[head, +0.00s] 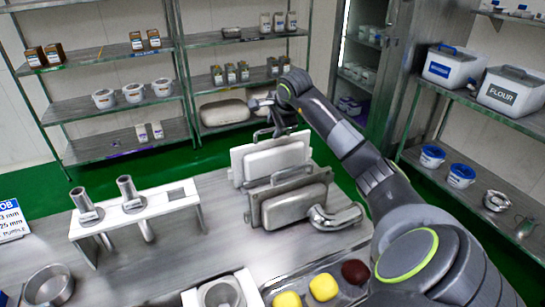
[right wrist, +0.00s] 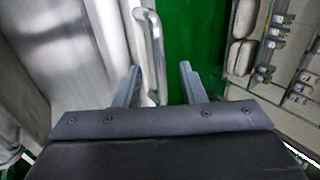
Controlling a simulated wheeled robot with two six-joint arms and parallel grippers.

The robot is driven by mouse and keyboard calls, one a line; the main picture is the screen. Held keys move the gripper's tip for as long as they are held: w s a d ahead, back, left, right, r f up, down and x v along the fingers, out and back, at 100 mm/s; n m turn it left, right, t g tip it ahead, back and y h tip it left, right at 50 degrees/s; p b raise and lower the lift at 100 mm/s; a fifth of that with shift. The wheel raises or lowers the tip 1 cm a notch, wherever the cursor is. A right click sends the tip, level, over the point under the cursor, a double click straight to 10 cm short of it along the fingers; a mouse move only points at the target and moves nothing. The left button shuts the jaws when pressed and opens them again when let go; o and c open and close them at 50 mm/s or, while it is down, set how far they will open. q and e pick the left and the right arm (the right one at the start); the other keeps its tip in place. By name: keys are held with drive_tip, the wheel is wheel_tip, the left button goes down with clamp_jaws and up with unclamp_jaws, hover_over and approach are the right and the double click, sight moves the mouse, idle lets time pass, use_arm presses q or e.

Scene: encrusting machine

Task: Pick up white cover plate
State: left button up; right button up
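The white cover plate (head: 272,158) stands upright at the back of the machine on the metal table, behind a grey metal plate (head: 292,206) with its own handle. My right gripper (head: 282,130) is over the top edge of the white plate, at its handle. In the right wrist view my right gripper (right wrist: 157,78) is open. A metal bar handle (right wrist: 151,40) runs between its two fingers, with a visible gap on the right side. Whether a finger touches the handle cannot be told. My left gripper is not in view.
A curved metal pipe (head: 335,217) sits right of the plates. A white stand (head: 140,212) with two metal tubes is at left. Yellow and dark red balls (head: 322,287) lie in front. Shelves (head: 240,39) stand behind, across the green floor.

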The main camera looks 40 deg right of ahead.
drive_tip(key=shift+w+f, duration=0.15)
drive_tip(key=shift+f, duration=0.1)
clamp_jaws()
drive_tip(key=shift+r, duration=0.2)
idle(1.1)
